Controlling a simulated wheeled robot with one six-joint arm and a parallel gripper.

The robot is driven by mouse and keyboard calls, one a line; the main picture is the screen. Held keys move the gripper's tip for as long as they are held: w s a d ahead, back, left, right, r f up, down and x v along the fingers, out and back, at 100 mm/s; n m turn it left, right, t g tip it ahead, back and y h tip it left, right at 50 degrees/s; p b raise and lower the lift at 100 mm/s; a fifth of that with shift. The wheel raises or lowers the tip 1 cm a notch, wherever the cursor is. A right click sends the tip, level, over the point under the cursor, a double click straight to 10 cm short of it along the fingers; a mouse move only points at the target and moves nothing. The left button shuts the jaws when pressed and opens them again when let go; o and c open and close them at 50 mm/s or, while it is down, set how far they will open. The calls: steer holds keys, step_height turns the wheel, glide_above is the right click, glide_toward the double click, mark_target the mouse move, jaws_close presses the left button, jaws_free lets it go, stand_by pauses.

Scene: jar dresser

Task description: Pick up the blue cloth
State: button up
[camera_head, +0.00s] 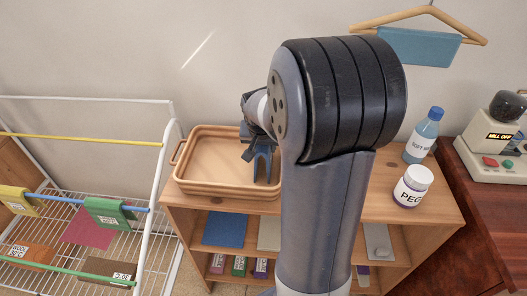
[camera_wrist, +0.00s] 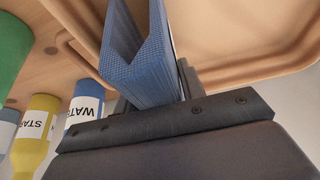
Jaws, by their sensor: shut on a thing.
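My gripper (camera_head: 256,140) is over the wooden tray (camera_head: 190,180) on top of the shelf unit, partly hidden by my arm. It is shut on a blue cloth (camera_head: 262,166), which hangs down in a forked, folded shape. In the wrist view the cloth (camera_wrist: 135,80) is a woven blue fold opening in a V, gripped at the jaws (camera_wrist: 165,95). The tray's rim (camera_wrist: 85,55) lies behind it. I cannot tell whether the cloth touches the tray floor.
A blue bottle (camera_head: 422,136) and a PEG jar (camera_head: 412,186) stand right of my arm. Labelled bottles, one yellow (camera_wrist: 35,125), stand beside the tray in the wrist view. A drying rack (camera_head: 150,210) is at left. A hanger with a teal cloth (camera_head: 420,47) is on the wall.

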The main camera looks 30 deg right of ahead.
steer(key=c, duration=0.4)
steer(key=shift+o, duration=0.2)
step_height(320, 180, up, 10)
steer(key=shift+r, duration=0.25)
